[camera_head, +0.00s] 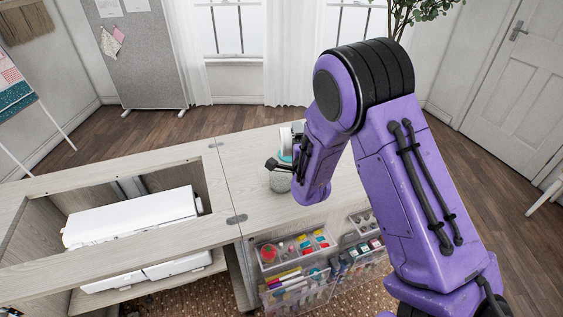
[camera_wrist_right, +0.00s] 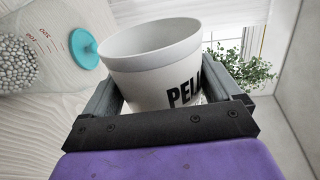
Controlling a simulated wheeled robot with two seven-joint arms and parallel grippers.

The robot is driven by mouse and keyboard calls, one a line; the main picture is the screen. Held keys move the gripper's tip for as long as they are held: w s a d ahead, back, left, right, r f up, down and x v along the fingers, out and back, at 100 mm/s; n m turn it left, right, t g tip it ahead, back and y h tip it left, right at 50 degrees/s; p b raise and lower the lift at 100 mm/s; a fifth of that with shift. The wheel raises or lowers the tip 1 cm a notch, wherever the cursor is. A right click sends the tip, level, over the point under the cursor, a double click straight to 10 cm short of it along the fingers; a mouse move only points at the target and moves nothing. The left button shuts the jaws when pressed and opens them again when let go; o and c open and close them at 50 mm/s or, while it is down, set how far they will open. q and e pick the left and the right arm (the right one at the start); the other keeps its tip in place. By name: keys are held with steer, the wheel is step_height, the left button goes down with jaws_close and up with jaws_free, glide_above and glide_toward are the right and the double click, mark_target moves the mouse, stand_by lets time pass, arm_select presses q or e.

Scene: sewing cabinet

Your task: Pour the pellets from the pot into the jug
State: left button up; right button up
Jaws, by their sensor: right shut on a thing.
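The white pot (camera_wrist_right: 150,80), with black lettering starting "PELL", is held between the dark fingers of my right gripper (camera_wrist_right: 158,84). It is tilted over to one side, and its visible inner wall is bare; its bottom is hidden. In the head view the pot (camera_head: 298,128) is mostly hidden behind my purple wrist. The clear jug (camera_head: 280,181) stands on the cabinet top just below it, with grey pellets inside. The jug's scale marks and pellets also show at the left of the right wrist view (camera_wrist_right: 14,64). My left gripper is out of view.
A teal round piece (camera_wrist_right: 85,48) shows beside the jug. The cabinet top (camera_head: 245,160) is otherwise clear where visible. A white sewing machine (camera_head: 130,219) sits in the left opening. Clear drawers (camera_head: 298,292) with sewing supplies hang at the front.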

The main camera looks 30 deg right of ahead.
steer(key=shift+w+a+f+n, duration=0.15)
steer(key=shift+f+n, duration=0.1)
steer(key=shift+n, duration=0.25)
steer(key=shift+w+a+r+n+h+p, duration=0.15)
steer(key=shift+w+a+r+n+p, duration=0.2)
steer(key=shift+n, duration=0.5)
steer(key=shift+a+r+n+h+p, duration=0.15)
steer(key=shift+a+n+p, duration=0.2)
steer(key=shift+n, duration=0.5)
stand_by(3.3)
steer(key=shift+a+f, duration=0.1)
